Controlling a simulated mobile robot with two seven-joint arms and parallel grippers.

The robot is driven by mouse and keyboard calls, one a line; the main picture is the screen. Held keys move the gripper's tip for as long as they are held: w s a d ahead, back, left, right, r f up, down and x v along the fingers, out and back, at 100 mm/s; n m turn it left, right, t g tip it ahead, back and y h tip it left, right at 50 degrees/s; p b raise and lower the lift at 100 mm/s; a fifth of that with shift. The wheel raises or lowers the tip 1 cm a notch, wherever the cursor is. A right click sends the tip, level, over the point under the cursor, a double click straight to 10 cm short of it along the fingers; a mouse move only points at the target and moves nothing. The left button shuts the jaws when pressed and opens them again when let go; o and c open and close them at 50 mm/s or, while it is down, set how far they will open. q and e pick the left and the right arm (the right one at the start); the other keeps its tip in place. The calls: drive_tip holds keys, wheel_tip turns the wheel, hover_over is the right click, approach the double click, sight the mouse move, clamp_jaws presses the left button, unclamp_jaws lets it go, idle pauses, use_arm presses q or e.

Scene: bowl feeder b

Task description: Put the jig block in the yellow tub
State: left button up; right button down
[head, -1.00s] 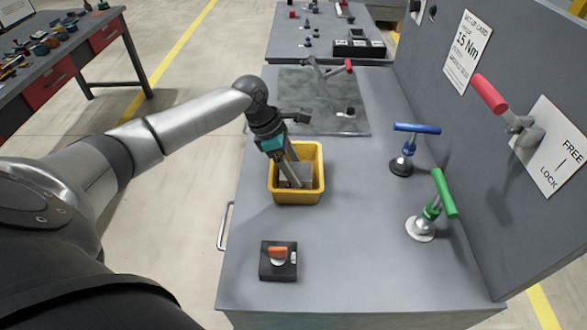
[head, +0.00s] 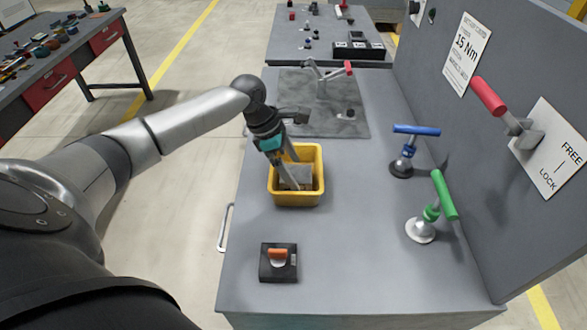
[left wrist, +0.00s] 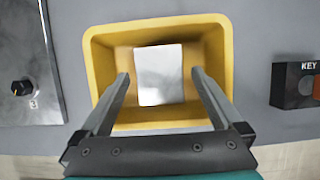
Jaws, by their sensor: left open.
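The yellow tub (head: 296,199) stands on the grey bench; its rim also shows in the left wrist view (left wrist: 165,22). The grey jig block (head: 297,174) lies inside the tub. In the left wrist view the block (left wrist: 160,76) shows as a pale, squarish top face near the middle of the tub. My left gripper (head: 285,178) reaches down into the tub. In the left wrist view its two fingers (left wrist: 158,76) are spread, one on each side of the block, with gaps between. My right gripper is not in view.
A green-handled valve (head: 436,209) and a blue-handled one (head: 407,149) stand to the right. A dark plate (head: 325,100) with a red-tipped lever lies behind. A tall panel (head: 500,150) bounds the right side.

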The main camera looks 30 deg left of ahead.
use_arm(q)
drive_tip(key=p+v, duration=0.2)
drive_tip(key=v, duration=0.9)
drive_tip(key=shift+s, duration=0.2)
